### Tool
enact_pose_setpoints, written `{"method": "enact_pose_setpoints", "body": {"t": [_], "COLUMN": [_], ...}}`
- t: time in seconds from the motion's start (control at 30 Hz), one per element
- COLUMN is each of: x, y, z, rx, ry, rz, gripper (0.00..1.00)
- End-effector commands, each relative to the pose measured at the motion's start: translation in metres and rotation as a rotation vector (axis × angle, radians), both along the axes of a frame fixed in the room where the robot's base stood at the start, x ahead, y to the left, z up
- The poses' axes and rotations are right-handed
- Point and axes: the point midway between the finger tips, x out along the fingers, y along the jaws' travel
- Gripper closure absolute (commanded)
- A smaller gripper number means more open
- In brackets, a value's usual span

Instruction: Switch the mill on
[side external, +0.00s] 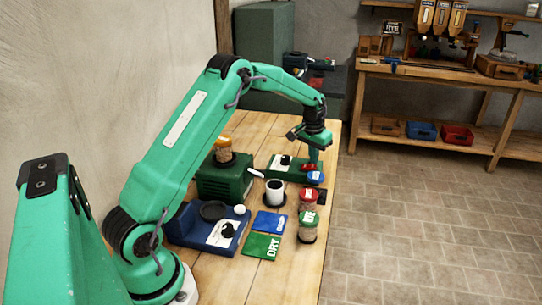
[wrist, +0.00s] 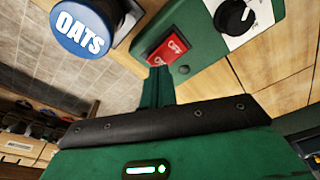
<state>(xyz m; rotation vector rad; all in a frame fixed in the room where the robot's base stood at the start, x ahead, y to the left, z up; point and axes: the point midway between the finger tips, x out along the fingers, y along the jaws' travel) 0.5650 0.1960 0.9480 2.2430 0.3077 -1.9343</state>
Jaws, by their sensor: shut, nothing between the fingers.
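A red rocker switch (side external: 308,167) sits on a low green control box (side external: 279,170) with a black dial (side external: 285,160) on a white plate. In the wrist view the switch (wrist: 167,50) carries white lettering that appears to read OFF, and the dial (wrist: 238,17) is to its right. My gripper (side external: 312,162) points down at the switch's end of the box. Its shut, empty fingers (wrist: 157,76) end right beside the switch's lower edge; I cannot tell whether they touch it.
A blue-lidded OATS jar (wrist: 82,27) stands close to the switch. Red-lidded (side external: 308,194) and green-lidded RYE (side external: 308,219) jars stand nearer. A white cup (side external: 274,190), blue card (side external: 270,223), green DRY card (side external: 262,247) and blue device (side external: 190,228) share the table.

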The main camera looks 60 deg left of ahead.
Motion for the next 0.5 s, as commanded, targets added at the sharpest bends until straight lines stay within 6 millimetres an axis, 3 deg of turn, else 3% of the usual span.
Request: {"method": "enact_pose_setpoints", "body": {"t": [0.5], "x": [0.0000], "y": [0.0000], "z": [-0.0058], "rx": [0.000], "ry": [0.000], "rz": [0.000], "gripper": [1.00]}}
